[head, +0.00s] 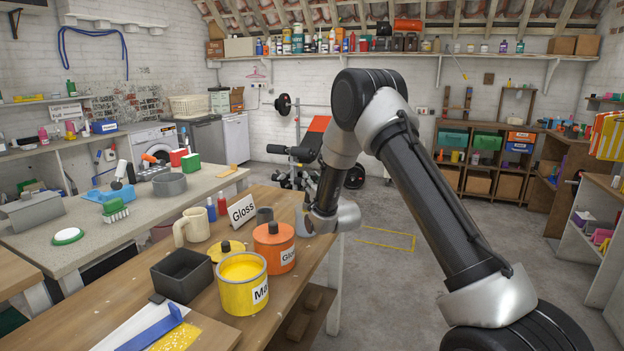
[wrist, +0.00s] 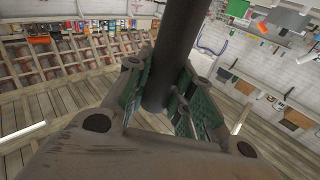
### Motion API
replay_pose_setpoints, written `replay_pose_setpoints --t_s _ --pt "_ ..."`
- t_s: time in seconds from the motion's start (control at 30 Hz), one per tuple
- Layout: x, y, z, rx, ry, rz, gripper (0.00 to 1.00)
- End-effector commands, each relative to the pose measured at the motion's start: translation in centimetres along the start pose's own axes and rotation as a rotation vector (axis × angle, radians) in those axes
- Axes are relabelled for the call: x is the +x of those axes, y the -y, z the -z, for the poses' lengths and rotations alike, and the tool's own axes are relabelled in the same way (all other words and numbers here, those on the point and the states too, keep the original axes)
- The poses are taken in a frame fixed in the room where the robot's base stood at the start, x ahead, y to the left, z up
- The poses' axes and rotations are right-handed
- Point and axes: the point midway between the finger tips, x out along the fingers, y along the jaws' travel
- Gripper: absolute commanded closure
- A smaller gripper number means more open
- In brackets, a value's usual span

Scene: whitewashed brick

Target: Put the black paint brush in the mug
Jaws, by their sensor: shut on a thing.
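My gripper (wrist: 166,98) is shut on a thick dark rod between its green pads in the wrist view. The rod looks like the handle of the black paint brush (wrist: 180,40); its bristles are not in sight. The cream mug (head: 196,225) stands upright on the wooden bench, its handle to the left. In the head view my arm's end is at the bench's far right edge, to the right of the mug and apart from it. My wrist hides the fingers and brush there.
On the wooden bench (head: 120,318), an orange Gloss tin (head: 272,240) and an open yellow paint tin (head: 242,290) stand in front. A Gloss sign (head: 241,211), a dark cup (head: 264,215) and bottles (head: 222,203) are near the mug. A black open box (head: 181,282) is front left.

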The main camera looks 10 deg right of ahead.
Motion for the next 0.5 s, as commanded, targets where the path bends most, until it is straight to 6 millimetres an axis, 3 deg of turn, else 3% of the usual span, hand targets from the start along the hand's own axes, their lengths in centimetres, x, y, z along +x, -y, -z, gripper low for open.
replay_pose_setpoints --t_s 0.23,0.27,0.3,0.4,0.5 --pt "0.02 0.02 -0.01 0.000 -0.001 0.000 1.00" --pt "0.02 0.02 0.00 0.000 -0.001 0.000 0.75" --pt "0.02 0.02 0.00 0.000 -0.001 0.000 0.68" --pt "0.02 0.02 0.00 0.000 -0.001 0.000 0.52" --pt "0.01 0.02 0.00 0.000 -0.001 0.000 0.52"
